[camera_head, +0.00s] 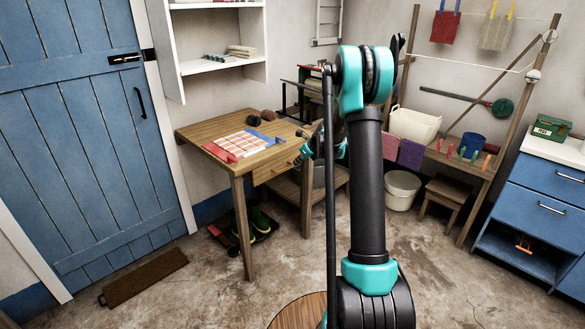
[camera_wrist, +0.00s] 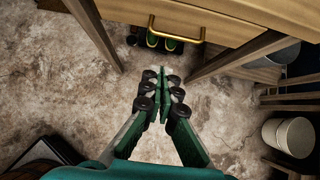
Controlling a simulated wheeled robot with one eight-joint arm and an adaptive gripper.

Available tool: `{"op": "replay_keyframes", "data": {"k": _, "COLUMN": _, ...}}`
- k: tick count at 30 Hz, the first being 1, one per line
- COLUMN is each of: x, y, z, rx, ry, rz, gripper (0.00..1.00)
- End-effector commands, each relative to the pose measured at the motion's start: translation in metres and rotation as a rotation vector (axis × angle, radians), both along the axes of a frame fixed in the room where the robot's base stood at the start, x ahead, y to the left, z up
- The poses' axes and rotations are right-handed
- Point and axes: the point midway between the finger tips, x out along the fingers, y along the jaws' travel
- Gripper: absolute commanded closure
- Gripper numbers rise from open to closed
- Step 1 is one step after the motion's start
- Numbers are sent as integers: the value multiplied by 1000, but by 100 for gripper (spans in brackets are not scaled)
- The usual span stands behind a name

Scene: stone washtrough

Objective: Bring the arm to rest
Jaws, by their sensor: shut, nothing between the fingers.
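My arm stands upright in the middle of the head view, with dark links and teal joints, and hides part of the room behind it. My gripper (camera_head: 303,158) shows partly behind the arm, close to the right end of the wooden table (camera_head: 190,133). In the wrist view my gripper (camera_wrist: 166,80) points toward the floor in front of the table drawer (camera_wrist: 215,22). Its green fingers with dark pads are closed together with nothing between them. The brass drawer handle (camera_wrist: 176,37) lies beyond the fingertips.
A white bucket (camera_head: 402,190) and a stool (camera_head: 447,198) are right of my arm. A doormat (camera_head: 145,277) lies by the blue door (camera_head: 75,140). The concrete floor in front is mostly clear.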

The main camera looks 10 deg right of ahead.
Motion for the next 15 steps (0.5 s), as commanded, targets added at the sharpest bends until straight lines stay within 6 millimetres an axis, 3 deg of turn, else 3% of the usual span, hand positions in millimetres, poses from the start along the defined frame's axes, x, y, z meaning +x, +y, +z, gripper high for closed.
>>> {"op": "replay_keyframes", "data": {"k": 8, "x": -19, "y": -3, "z": 17, "rx": -40, "ry": -16, "rz": 49, "gripper": 100}}
{"op": "replay_keyframes", "data": {"k": 11, "x": -43, "y": 1, "z": 27, "rx": -127, "ry": -50, "rz": 155, "gripper": 100}}
{"op": "replay_keyframes", "data": {"k": 15, "x": -95, "y": 7, "z": 44, "rx": -309, "ry": -117, "rz": 386, "gripper": 100}}
